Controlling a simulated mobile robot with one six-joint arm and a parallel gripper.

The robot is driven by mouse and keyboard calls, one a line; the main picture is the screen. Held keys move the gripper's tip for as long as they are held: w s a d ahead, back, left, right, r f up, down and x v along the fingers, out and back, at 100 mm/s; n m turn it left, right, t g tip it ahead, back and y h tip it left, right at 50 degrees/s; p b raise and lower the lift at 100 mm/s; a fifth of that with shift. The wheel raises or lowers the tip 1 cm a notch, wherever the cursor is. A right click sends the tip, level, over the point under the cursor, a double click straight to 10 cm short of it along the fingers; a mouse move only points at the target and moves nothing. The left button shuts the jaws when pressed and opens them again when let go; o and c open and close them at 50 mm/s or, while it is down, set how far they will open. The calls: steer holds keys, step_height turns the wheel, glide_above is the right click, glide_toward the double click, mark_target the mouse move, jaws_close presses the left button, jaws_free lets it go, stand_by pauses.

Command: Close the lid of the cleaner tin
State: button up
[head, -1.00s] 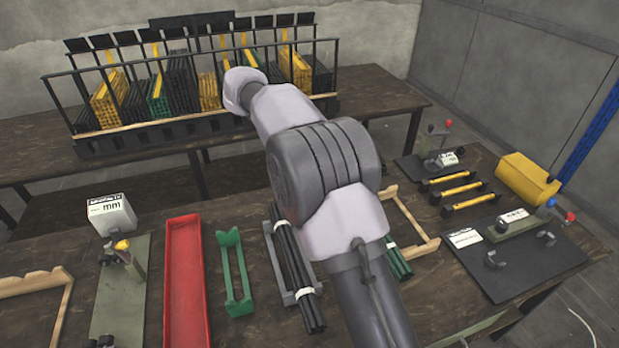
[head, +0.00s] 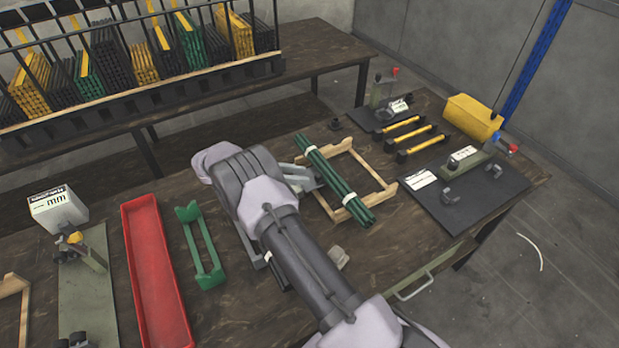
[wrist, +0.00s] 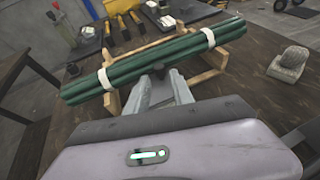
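I cannot make out a cleaner tin or its lid for certain. A small grey, rounded object (head: 338,257) stands on the table to the right of my arm in the head view; it also shows at the right of the wrist view (wrist: 290,62). I cannot tell whether it is the tin. My gripper (wrist: 164,82) has its two fingers apart, close to a bundle of green rods (wrist: 130,72) with white bands. I see nothing held between the fingers. In the head view my arm partly hides the gripper.
The green bundle lies across a wooden frame (head: 386,188). A red tray (head: 155,270) and green holder (head: 200,245) are left of my arm. Yellow-black tools (head: 405,130), a yellow case (head: 472,117) and a black mat (head: 450,215) are at right. A rod rack (head: 150,95) stands behind.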

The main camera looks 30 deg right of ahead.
mark_target(310, 176)
steer(key=x, duration=0.4)
steer(key=shift+b, duration=0.4)
jaws_close()
stand_by(1.0)
